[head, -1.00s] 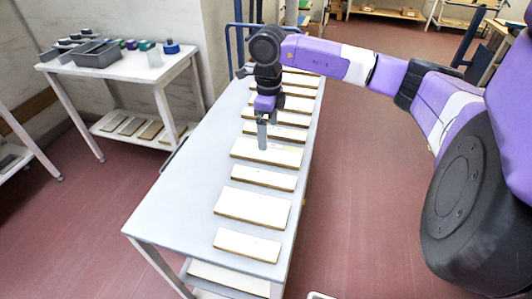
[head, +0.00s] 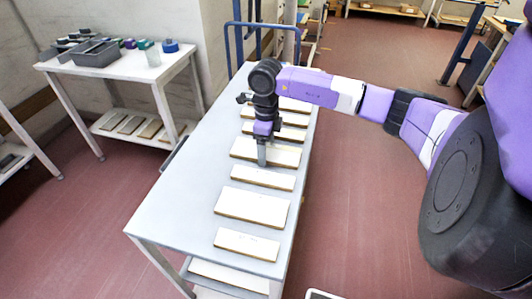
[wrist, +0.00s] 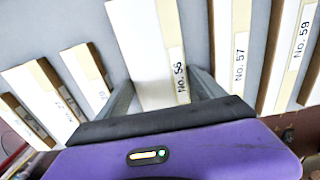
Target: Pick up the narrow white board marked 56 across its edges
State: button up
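The white board marked No. 56 (wrist: 148,45) lies between my two fingers in the wrist view, its label strip along the right side. It looks broader than the neighbouring No. 57 board. In the head view it appears to be the broad board (head: 286,157) on the long grey table. My gripper (wrist: 162,82) is open, one finger on each side of the board. It points down in the head view (head: 262,162), fingertip by the board's near edge. Whether the fingers touch the board I cannot tell.
Board No. 57 (wrist: 233,50) and board No. 59 (wrist: 290,55) lie to the right in the wrist view. Several more boards lie in a row with narrow gaps on the grey table (head: 185,190). The table's left half is bare. A side table (head: 125,68) holds grey trays.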

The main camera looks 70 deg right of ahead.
jog(key=c, duration=1)
jog(key=shift+r, duration=0.1)
